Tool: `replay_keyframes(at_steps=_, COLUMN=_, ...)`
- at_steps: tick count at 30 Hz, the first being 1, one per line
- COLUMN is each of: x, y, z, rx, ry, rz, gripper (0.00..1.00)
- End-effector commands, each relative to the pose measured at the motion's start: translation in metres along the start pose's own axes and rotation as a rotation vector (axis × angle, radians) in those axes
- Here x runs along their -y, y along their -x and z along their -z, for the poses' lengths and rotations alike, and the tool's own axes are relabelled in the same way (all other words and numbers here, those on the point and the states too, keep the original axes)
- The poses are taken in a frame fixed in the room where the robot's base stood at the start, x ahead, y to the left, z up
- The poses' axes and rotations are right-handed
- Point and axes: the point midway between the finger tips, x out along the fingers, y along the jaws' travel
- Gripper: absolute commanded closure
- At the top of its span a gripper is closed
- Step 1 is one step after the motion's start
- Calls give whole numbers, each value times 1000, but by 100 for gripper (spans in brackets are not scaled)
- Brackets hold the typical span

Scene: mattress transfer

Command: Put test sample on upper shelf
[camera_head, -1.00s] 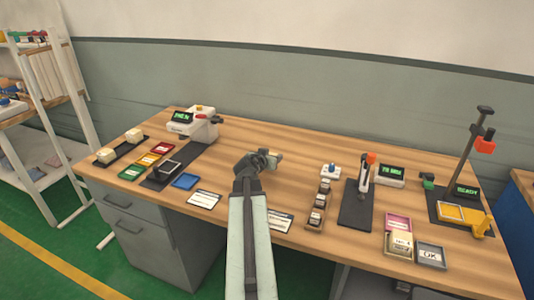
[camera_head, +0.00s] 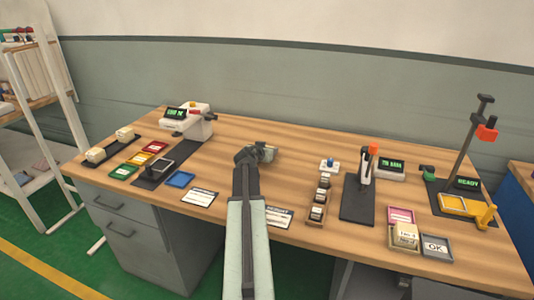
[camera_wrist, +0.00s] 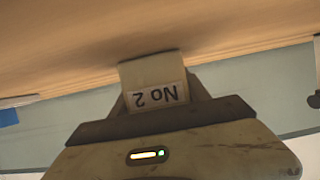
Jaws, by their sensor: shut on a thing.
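My gripper (camera_head: 262,153) is above the middle of the wooden workbench, shut on a small beige block. In the wrist view the test sample (camera_wrist: 153,78) sticks out between my jaws (camera_wrist: 158,118), with a label that reads "No 2" upside down. In the head view the sample (camera_head: 271,151) shows only as a small pale piece at the jaw tips. A white shelf rack (camera_head: 62,85) stands at the far left, cut off by the picture's edge. Its upper level (camera_head: 38,101) carries items that are partly out of view.
The workbench (camera_head: 240,195) holds a white device (camera_head: 187,122) at left, coloured trays, a black press (camera_head: 362,190) and a tall stand (camera_head: 470,160) at right. Two pale blocks lie on a black strip (camera_head: 112,148). Green floor lies between bench and rack.

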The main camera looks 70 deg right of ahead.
Motion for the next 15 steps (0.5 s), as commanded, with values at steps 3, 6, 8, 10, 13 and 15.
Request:
replay_keyframes(at_steps=3, x=2, y=1, z=0, rx=0, ry=1, rz=2, gripper=92)
replay_keyframes(at_steps=6, x=2, y=0, z=-3, rx=0, ry=1, rz=2, gripper=92)
replay_keyframes(at_steps=8, x=2, y=0, z=-1, rx=0, ry=1, rz=2, gripper=29)
replay_keyframes(at_steps=10, x=2, y=0, z=-1, rx=0, ry=1, rz=2, gripper=24)
replay_keyframes(at_steps=13, x=2, y=0, z=-1, rx=0, ry=1, rz=2, gripper=24)
replay_keyframes(at_steps=15, x=1, y=0, z=-1, rx=0, ry=1, rz=1, gripper=24)
